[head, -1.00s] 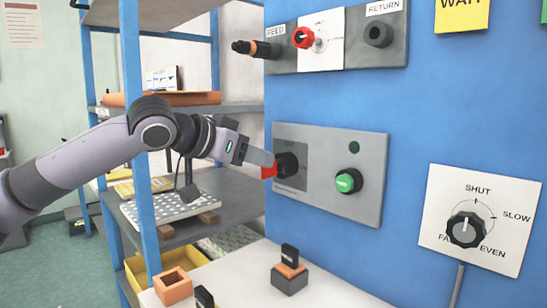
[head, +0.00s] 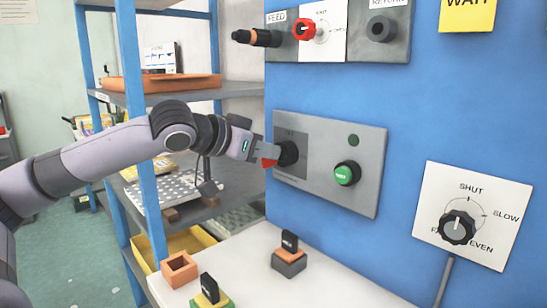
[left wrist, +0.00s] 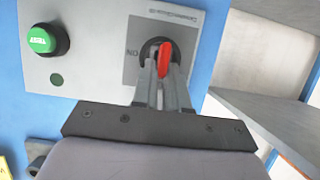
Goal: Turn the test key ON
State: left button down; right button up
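A grey panel (head: 333,198) on the blue wall carries a round black key switch (head: 289,153) with a red key (head: 270,163). My left gripper (head: 267,155) is at the switch, its fingers close together around the red key. In the left wrist view the red key (left wrist: 165,59) shows between the fingertips of the gripper (left wrist: 163,75), and they appear shut on it. An "ON" mark (left wrist: 132,52) is beside the switch there. The fingers hide part of the switch. My right gripper is not in view.
A green button (head: 347,173) and a dark green lamp (head: 353,140) share the panel. A rotary dial (head: 457,228) is at right. A feed and return panel (head: 338,30) is above. A blue shelf rack (head: 148,190) stands at left. Small blocks (head: 289,262) lie on the white table (head: 300,290) below.

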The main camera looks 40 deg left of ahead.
pick_arm(q)
jog(key=shift+r, duration=0.1)
jog(key=shift+d+m+p, duration=0.15)
jog(key=shift+m+p, duration=0.15)
jog(key=shift+p, duration=0.25)
jog(key=shift+d+m+y+p, duration=0.15)
jog(key=shift+m+y+p, duration=0.65)
jog(key=shift+p, duration=0.35)
jog(key=p, duration=0.1)
jog(key=m+y+p, duration=0.1)
jog(key=m+p, duration=0.1)
jog(key=p, duration=0.1)
jog(key=shift+w+d+f+t+y, duration=0.1)
jog(key=shift+d+f+t+y, duration=0.15)
jog(key=shift+d+t+y, duration=0.05)
